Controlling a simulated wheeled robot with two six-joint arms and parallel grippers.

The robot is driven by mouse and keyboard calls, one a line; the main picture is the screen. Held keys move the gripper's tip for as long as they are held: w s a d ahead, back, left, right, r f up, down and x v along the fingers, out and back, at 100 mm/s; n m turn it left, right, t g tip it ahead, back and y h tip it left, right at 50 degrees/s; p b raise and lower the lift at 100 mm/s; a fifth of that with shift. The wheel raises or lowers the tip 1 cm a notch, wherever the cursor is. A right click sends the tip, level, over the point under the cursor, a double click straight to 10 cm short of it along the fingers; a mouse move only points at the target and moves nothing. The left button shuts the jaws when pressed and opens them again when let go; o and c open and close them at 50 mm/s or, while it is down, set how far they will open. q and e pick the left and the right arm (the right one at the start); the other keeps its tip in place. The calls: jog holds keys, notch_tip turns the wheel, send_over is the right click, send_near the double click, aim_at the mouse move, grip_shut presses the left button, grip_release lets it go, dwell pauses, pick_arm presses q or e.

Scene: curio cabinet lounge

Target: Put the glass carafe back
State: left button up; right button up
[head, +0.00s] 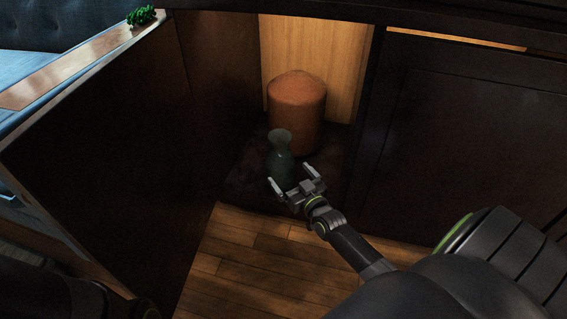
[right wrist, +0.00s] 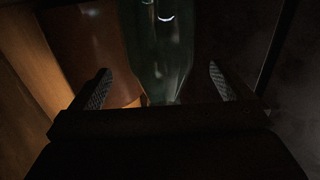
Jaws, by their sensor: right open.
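The glass carafe (head: 281,150) is dark green with a narrow neck and flared lip. It stands upright on the dark floor of the open cabinet (head: 240,185), in front of an orange-brown canister. My right gripper (head: 293,182) is open at the carafe's near side, low on its body. In the right wrist view the carafe (right wrist: 160,45) shows between the two spread fingers (right wrist: 160,88), with a gap on each side. The carafe's base is partly hidden by the gripper. My left gripper is not clearly in view; only a dark arm part shows at the lower left.
The orange-brown domed canister (head: 297,112) stands close behind the carafe. An open dark door (head: 100,140) bounds the left, and a closed dark panel (head: 470,150) the right. Wooden floor (head: 250,260) lies in front. A small green plant (head: 141,16) sits on a ledge at upper left.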

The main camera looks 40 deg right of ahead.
jog(key=shift+s+a+p, duration=0.2)
jog(key=shift+s+p, duration=0.4)
jog(key=shift+s, duration=2.05)
jog(key=shift+r, duration=0.1)
